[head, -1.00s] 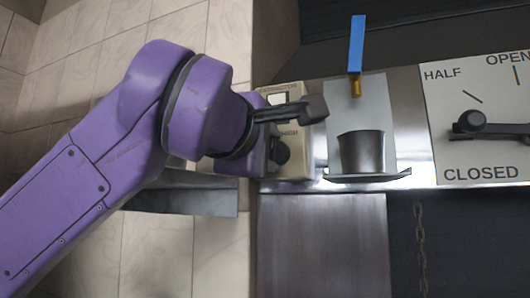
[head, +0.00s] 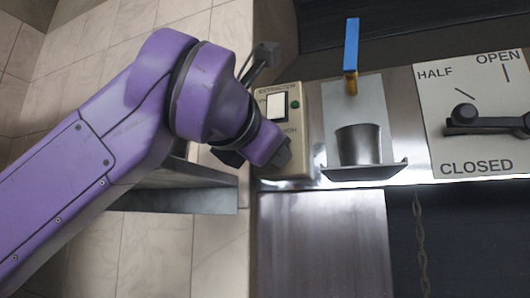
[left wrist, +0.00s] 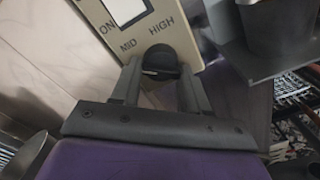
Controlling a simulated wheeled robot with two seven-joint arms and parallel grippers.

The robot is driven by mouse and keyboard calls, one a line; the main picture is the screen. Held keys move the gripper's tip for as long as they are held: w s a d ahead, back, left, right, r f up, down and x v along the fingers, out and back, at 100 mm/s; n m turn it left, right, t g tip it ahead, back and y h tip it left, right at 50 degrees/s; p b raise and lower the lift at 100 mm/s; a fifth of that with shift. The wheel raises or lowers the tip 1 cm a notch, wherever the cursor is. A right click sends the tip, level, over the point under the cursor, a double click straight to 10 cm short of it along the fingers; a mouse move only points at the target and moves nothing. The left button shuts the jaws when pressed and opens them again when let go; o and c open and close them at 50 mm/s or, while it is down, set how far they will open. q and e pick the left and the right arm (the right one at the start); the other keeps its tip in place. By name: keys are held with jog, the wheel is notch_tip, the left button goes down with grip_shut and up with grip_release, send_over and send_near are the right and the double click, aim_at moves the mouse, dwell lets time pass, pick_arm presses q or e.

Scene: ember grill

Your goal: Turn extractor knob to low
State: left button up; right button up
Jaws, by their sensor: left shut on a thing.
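In the left wrist view the panel carries the words ON, MID and HIGH. The black round extractor knob (left wrist: 161,60) sits below MID and HIGH there. My left gripper (left wrist: 160,75) has one finger on each side of the knob and is shut on it. In the head view my left gripper (head: 283,155) reaches the panel's lower part and hides the knob. The knob's exact setting cannot be read. My right gripper is out of view.
A metal cup (head: 358,145) stands on a small shelf (head: 365,172) right of the panel, below a blue-handled valve (head: 351,45). A lever dial (head: 475,75) marked HALF, OPEN and CLOSED is further right. A metal ledge (head: 180,200) lies below my arm.

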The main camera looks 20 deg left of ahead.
pick_arm(q)
jog(key=shift+d+n+b, duration=0.1)
jog(key=shift+n+b, duration=1.1)
jog(key=shift+n, duration=2.6)
jog(key=shift+r, duration=0.1)
jog(key=o, duration=0.9)
jog(key=shift+o, duration=0.8)
jog(key=shift+w, duration=0.1)
jog(key=s+b, duration=0.2)
jog(key=s, duration=0.8)
jog(key=shift+s+b, duration=0.25)
jog(key=shift+b, duration=0.15)
